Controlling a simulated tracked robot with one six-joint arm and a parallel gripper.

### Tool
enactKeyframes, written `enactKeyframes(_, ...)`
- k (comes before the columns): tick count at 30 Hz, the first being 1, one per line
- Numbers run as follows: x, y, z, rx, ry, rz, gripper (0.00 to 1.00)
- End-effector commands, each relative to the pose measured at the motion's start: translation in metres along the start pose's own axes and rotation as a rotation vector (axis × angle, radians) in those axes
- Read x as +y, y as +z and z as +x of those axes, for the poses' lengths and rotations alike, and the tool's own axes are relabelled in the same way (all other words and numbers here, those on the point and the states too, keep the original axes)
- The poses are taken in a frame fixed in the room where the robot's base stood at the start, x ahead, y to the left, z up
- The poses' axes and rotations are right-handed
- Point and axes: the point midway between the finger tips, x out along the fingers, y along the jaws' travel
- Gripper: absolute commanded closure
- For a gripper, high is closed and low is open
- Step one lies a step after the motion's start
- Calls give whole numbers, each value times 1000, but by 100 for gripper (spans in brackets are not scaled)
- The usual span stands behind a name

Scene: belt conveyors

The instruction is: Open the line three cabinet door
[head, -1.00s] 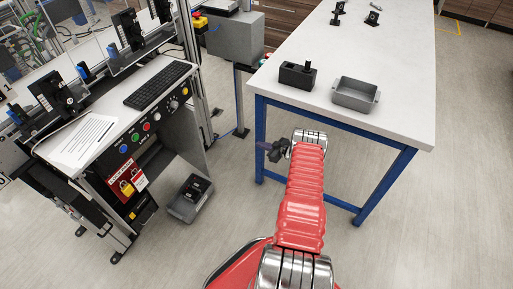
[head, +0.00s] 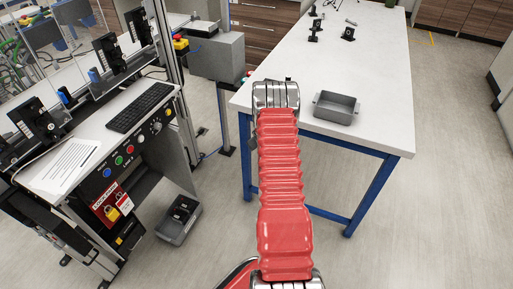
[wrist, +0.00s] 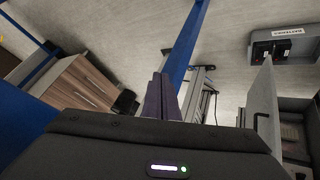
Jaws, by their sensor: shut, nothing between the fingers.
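The control console (head: 110,150) stands at the left in the head view, with buttons, a knob and lockout tags on its front. A grey upright panel (head: 168,135) stands at its right end. In the wrist view a pale upright panel (wrist: 262,100) with a dark handle shows at the right, beside a shelf-like interior. I cannot tell for sure that this is the cabinet door, nor how far it stands open. My gripper (wrist: 163,97) is shut and empty, apart from the panel and handle. In the head view my arm hides it.
A grey bin (head: 178,220) with a dark item sits on the floor by the console. It also shows in the wrist view (wrist: 285,45). The white table (head: 375,100) with blue legs carries a small grey tray (head: 336,107). Floor between console and table is clear.

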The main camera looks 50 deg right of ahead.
Motion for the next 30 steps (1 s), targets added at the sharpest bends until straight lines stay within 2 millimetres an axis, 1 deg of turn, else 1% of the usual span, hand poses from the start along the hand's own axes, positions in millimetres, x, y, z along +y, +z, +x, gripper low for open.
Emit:
enactKeyframes(1, -1, -5, -13, -24, 8, 5, 100)
enactKeyframes(4, -5, -10, -35, -73, 20, 16, 100)
enactKeyframes(8, -11, -25, -65, -110, 30, 21, 100)
enactKeyframes(14, -25, -64, -118, -119, 43, 20, 100)
enactKeyframes(18, -39, -92, -159, -116, 47, 19, 100)
enactKeyframes(22, -53, -114, -197, -111, 47, 19, 100)
enactKeyframes(27, -74, -136, -248, -106, 42, 19, 100)
enactKeyframes(29, -83, -142, -266, -105, 38, 20, 100)
enactKeyframes(30, -88, -146, -279, -103, 36, 19, 100)
